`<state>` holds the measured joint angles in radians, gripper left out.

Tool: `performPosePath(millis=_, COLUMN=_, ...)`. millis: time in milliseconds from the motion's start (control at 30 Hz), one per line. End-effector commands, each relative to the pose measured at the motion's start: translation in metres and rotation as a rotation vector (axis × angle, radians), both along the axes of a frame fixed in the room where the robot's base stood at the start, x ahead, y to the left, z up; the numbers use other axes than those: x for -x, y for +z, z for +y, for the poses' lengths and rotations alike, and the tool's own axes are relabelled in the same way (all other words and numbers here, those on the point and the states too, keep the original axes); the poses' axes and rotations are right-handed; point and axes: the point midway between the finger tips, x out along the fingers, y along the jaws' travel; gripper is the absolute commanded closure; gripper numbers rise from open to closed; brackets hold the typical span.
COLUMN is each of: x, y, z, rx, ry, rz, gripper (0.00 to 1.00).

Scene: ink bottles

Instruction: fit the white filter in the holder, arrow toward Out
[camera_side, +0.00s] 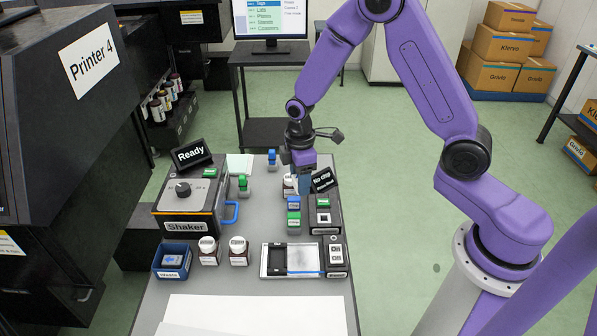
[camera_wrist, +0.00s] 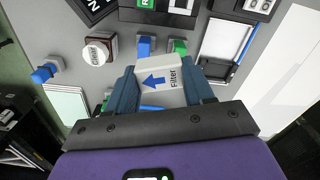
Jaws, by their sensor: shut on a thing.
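The white filter (camera_wrist: 172,90) is between my gripper's two blue-grey fingers in the wrist view. Its blue arrow points left in that view, and the word "Filter" is on its right part. My gripper (camera_side: 304,184) is shut on it, above the table near the black sign in the side view. The filter cannot be made out in the side view. No holder marked In or Out can be read. A black device (camera_side: 323,222) with green and white labels stands just right of my gripper; I cannot tell if it is the holder.
Blue and green blocks (camera_side: 294,203) stand below my gripper. A white-capped bottle (camera_wrist: 97,50) is near the filter in the wrist view. The Shaker (camera_side: 185,227), two bottles (camera_side: 208,251), a blue Waste bin (camera_side: 172,274) and a flat tray (camera_side: 305,259) take up the table. White sheets (camera_side: 250,315) cover its front.

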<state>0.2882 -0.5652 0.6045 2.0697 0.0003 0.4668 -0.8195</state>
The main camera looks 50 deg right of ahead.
Motion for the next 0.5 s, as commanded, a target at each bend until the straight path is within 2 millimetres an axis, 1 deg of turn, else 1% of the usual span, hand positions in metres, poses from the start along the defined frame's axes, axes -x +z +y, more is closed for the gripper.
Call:
performPosePath(millis=33, x=0.004, y=-0.004, z=0.014, rx=0.001, ry=-0.013, rz=0.003, gripper=0.78)
performPosePath(millis=67, x=0.006, y=-0.007, z=0.023, rx=0.000, ry=-0.030, rz=0.004, gripper=0.78)
performPosePath(millis=200, x=0.020, y=-0.021, z=0.066, rx=0.001, ry=-0.122, rz=0.004, gripper=0.78)
performPosePath(millis=300, x=0.032, y=-0.029, z=0.094, rx=0.000, ry=-0.188, rz=0.004, gripper=0.78)
performPosePath(millis=400, x=0.042, y=-0.036, z=0.115, rx=0.001, ry=-0.242, rz=0.003, gripper=0.78)
performPosePath(millis=500, x=0.050, y=-0.041, z=0.128, rx=0.000, ry=-0.283, rz=0.002, gripper=0.78)
